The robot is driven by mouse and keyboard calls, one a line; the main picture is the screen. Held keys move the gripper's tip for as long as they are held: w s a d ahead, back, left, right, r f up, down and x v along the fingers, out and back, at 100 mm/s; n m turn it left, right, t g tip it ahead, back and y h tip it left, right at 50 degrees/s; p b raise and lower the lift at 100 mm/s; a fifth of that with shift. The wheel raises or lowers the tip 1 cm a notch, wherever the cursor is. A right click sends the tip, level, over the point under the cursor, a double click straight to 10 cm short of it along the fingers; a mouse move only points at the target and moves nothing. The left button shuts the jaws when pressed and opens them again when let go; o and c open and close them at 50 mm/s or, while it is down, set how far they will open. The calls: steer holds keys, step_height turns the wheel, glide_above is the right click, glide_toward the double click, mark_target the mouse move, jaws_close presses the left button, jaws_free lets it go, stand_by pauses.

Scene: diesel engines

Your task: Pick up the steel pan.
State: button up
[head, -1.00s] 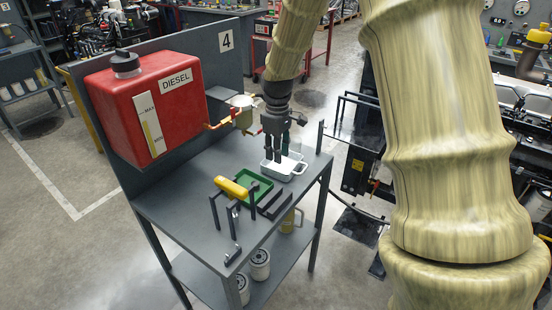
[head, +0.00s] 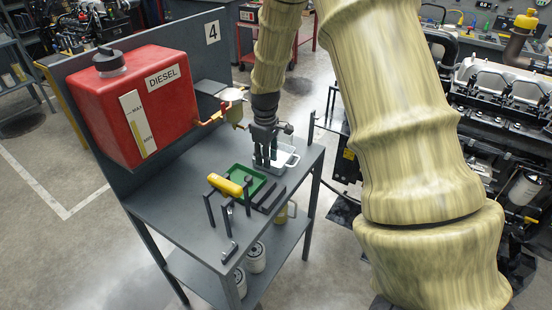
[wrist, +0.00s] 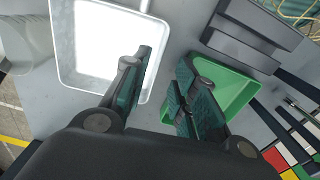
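The steel pan (head: 288,164) is a shallow, pale, rectangular pan with loop handles, on the grey bench top near its far right end. In the wrist view the pan (wrist: 75,45) fills the upper left, its inside bright and empty. My gripper (head: 265,164) points down at the pan's left side in the head view and partly hides it. In the wrist view my gripper (wrist: 163,85) is open, one finger over the pan's near right wall and the other outside it, over the green tray (wrist: 238,88). I cannot tell whether a finger touches the pan.
The green tray (head: 236,174) lies close beside the pan, with dark bars (head: 270,197) next to it. A yellow-handled thing (head: 225,185) rests on dark posts. The red diesel tank (head: 130,105) and its valve pipe stand behind on the left.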

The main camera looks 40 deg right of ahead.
steer(key=shift+d+f, duration=0.25)
steer(key=shift+f, duration=0.85)
steer(key=shift+f+p, duration=0.4)
steer(key=shift+f, duration=0.35)
steer(key=shift+c, duration=0.2)
jaws_close()
